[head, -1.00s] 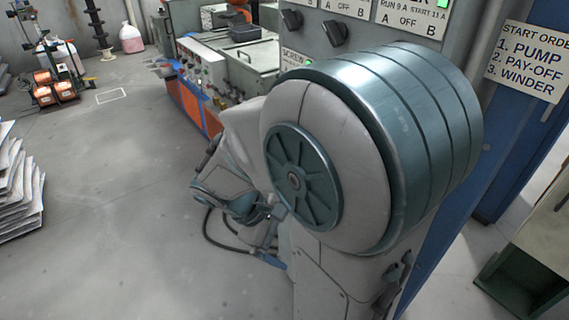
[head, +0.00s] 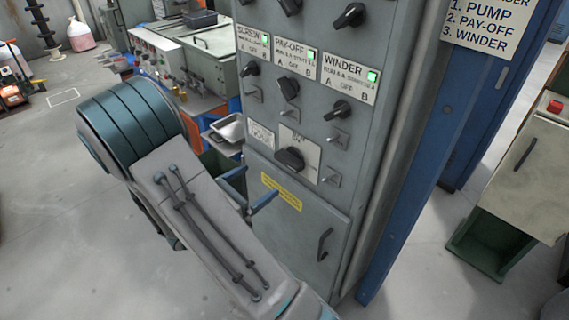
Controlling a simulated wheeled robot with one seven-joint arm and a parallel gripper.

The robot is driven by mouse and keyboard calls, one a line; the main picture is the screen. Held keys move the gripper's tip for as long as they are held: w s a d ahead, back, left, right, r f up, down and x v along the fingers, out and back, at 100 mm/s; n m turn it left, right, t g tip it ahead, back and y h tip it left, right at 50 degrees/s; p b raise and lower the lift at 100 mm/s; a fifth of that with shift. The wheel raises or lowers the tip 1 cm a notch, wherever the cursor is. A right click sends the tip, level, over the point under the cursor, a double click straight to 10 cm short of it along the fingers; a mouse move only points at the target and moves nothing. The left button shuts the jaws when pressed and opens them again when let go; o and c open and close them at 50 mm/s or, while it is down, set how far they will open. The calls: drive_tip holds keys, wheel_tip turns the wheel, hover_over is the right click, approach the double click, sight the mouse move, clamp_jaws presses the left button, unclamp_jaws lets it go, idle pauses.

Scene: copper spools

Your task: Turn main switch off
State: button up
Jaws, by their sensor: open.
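A grey control cabinet (head: 347,183) stands in the middle of the head view. Low on its front, a large black rotary knob (head: 289,159) sits on a white plate; it looks like the main switch, but the plate's writing is too small to read. My gripper (head: 261,181) is open and empty, with its two blue fingers apart, just below and left of this knob. The fingers point toward the cabinet front and do not hold the knob. Whether they touch the panel I cannot tell.
A yellow label (head: 281,192) and a door handle (head: 324,244) are below. A metal tray (head: 228,128) is left of the cabinet.

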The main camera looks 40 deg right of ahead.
sight(285, 164)
drive_tip(key=d, duration=0.7)
drive_tip(key=w+d, duration=0.1)
drive_tip(key=d, duration=0.3)
drive_tip(key=shift+p, duration=0.3)
drive_tip(key=c, duration=0.9)
